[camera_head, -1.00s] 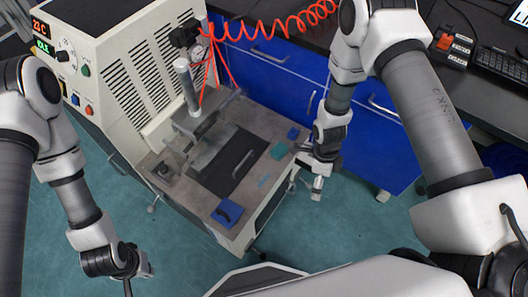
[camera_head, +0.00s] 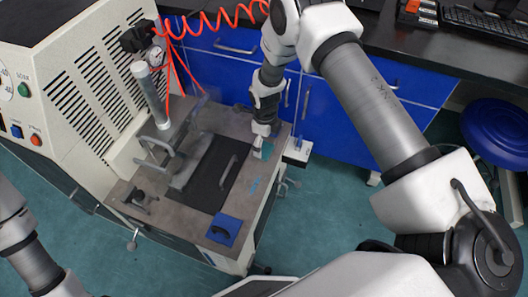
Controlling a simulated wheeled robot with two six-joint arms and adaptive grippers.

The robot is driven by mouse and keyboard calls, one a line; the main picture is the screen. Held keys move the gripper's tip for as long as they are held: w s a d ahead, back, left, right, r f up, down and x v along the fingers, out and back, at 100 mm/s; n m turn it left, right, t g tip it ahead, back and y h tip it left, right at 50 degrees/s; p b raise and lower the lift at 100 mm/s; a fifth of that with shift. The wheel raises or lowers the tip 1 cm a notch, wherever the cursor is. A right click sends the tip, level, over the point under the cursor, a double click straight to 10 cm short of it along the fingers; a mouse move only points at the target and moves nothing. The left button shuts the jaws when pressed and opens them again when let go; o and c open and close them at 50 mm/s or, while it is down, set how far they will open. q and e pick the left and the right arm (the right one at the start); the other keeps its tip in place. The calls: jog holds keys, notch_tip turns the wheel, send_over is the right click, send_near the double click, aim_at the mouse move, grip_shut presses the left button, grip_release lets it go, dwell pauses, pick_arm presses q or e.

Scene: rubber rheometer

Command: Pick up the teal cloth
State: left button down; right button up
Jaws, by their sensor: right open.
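My right gripper (camera_head: 258,153) points down over the right side of the machine's worktop, beside the dark panel. It is small in the head view, but its jaws are apart and I see nothing held between them. The teal cloth is hidden, or nearly so, behind my right gripper, at the spot on the worktop where it lay in the earlier view. I cannot tell whether the gripper touches it. My left arm shows only at the lower left edge, and its gripper is out of view.
The rheometer (camera_head: 85,90) stands at left with its grey worktop (camera_head: 185,215). A blue pad (camera_head: 225,229) lies near the worktop's front corner. A handle (camera_head: 229,171) rises from the dark panel. Blue cabinets (camera_head: 350,115) stand behind, and a blue stool (camera_head: 497,130) at right.

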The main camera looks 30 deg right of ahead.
aim_at(265, 148)
notch_tip(265, 148, down, 3)
jog(key=shift+f, duration=0.1)
jog(key=shift+s, duration=0.1)
jog(key=c, duration=1)
jog(key=shift+c, duration=0.2)
